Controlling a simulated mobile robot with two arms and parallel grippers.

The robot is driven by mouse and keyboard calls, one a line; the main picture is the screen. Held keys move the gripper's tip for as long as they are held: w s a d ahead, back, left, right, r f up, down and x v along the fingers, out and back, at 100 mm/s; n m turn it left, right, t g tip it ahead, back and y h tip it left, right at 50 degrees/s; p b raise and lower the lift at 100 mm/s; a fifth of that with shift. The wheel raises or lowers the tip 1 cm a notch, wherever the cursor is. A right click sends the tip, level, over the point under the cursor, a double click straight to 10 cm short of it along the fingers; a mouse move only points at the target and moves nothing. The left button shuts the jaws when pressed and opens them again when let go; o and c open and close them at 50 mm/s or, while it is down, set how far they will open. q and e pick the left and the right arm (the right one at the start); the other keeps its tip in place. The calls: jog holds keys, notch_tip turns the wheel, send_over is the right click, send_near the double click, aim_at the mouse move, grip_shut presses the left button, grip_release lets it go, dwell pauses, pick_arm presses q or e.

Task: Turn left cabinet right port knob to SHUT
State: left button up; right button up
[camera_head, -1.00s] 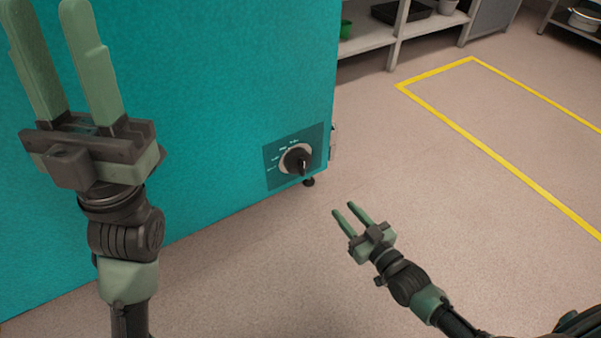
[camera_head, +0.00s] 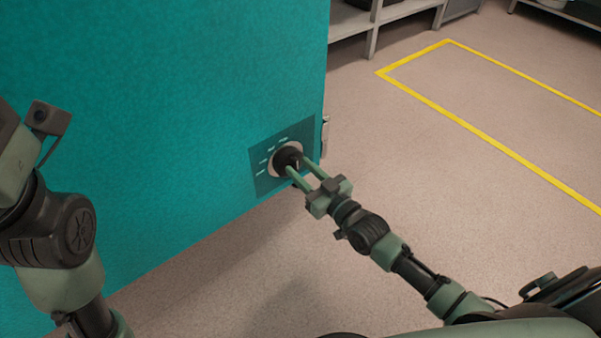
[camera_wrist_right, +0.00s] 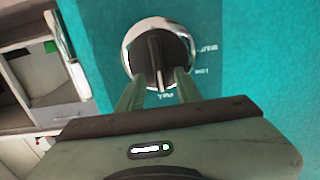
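The black port knob (camera_head: 287,158) sits on a silver round base on a darker label plate (camera_head: 262,180), low on the teal cabinet (camera_head: 190,100) near its right edge. In the right wrist view the knob's ridge (camera_wrist_right: 156,55) runs nearly upright, its light-marked lower end near a word like FULL. Other small labels, seemingly SHUT and LOW, lie to its right. My right gripper (camera_head: 298,170) has one finger on each side of the ridge, with gaps showing between (camera_wrist_right: 158,90). My left gripper (camera_head: 12,155) is cut off at the left edge, its fingers out of frame.
Grey shelves (camera_head: 372,30) stand behind the cabinet at the back. A yellow floor outline (camera_head: 480,134) lies on the open floor to the right. A latch-like metal part (camera_head: 324,136) is on the cabinet's right edge.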

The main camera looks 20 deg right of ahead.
jog(key=shift+w+a, duration=0.1)
jog(key=shift+w, duration=0.15)
jog(key=shift+c, duration=0.3)
grip_shut()
